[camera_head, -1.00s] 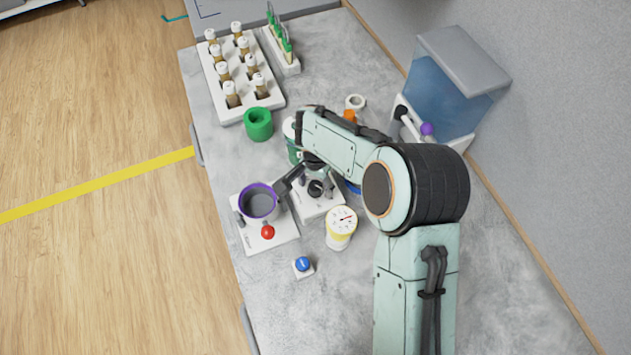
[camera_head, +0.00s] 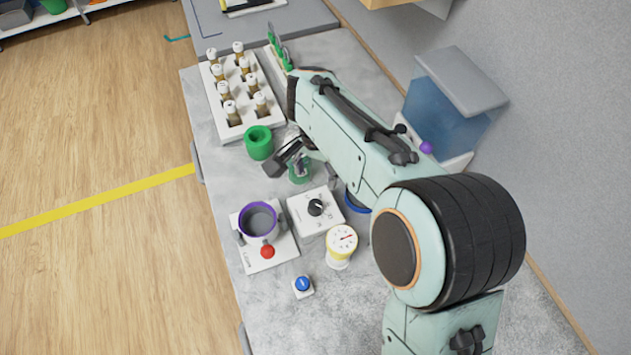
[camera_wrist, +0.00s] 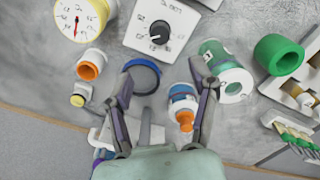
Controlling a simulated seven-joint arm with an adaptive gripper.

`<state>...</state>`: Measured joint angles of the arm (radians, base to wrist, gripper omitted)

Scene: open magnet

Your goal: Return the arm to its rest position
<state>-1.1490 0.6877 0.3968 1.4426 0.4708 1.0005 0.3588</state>
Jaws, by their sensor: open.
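My gripper (camera_head: 288,158) is open and empty in the head view, above the bench near the green ring-shaped block. My teal arm reaches across the right half and hides part of the bench. In the wrist view my gripper's two fingers (camera_wrist: 163,88) are spread apart. A blue ring (camera_wrist: 156,69) and a white-and-blue bottle with an orange tip (camera_wrist: 183,100) show between or below them. A green cylinder (camera_wrist: 232,78) lies near the right fingertip. I cannot tell the exact height of the fingers.
A purple-rimmed pot (camera_head: 259,220) stands on a white device with a red knob. A dial box (camera_head: 316,206), a yellow gauge (camera_head: 341,241) and a blue button (camera_head: 303,285) are nearby. A vial rack (camera_head: 240,118) stands behind; a blue tank (camera_head: 447,108) stands by the wall.

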